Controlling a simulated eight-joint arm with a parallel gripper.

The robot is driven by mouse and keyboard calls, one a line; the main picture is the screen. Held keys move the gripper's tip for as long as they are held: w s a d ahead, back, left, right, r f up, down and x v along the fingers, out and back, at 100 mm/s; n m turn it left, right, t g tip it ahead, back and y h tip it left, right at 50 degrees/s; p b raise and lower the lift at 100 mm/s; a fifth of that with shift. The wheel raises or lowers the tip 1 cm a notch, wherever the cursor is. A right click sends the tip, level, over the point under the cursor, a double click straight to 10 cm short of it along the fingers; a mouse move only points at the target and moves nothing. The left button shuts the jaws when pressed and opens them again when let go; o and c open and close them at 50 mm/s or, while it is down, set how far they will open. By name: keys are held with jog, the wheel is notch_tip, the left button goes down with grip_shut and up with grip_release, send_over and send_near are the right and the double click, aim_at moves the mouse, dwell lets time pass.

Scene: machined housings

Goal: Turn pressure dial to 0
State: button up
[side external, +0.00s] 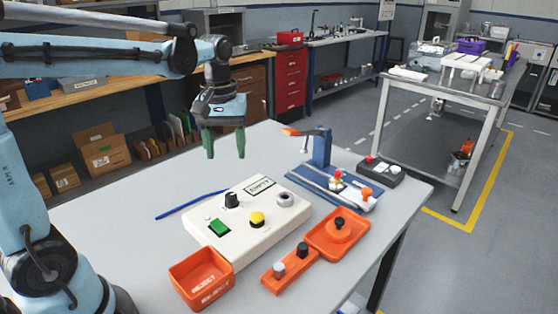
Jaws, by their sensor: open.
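My gripper (225,154) has green fingers that point down, apart and empty. It hangs above the far edge of the table, above and behind a white control box (213,258) in the picture. The box carries a black knob (232,200), a grey round dial (285,200), a green button (219,228), a yellow button (257,218) and a small display (261,186). No pressure label or dial reading is legible, so I cannot tell which one is the pressure dial.
An orange reject bin (201,280) stands at the front. A blue clamp fixture (321,148) rises at the right, beside a dark button box (380,171). A blue rod (192,204) lies left of the control box. The table's left side is mostly clear.

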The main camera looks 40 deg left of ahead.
aim_at(230, 195)
notch_tip(230, 195, down, 12)
jog(key=shift+f, duration=0.1)
dwell(0.6)
jog(key=c, duration=1)
jog(key=shift+c, duration=0.2)
jog(key=shift+a+m, duration=0.1)
jog(key=shift+m, duration=0.2)
jog(key=m, duration=0.3)
jog(key=shift+m, duration=2.6)
jog(key=o, duration=1)
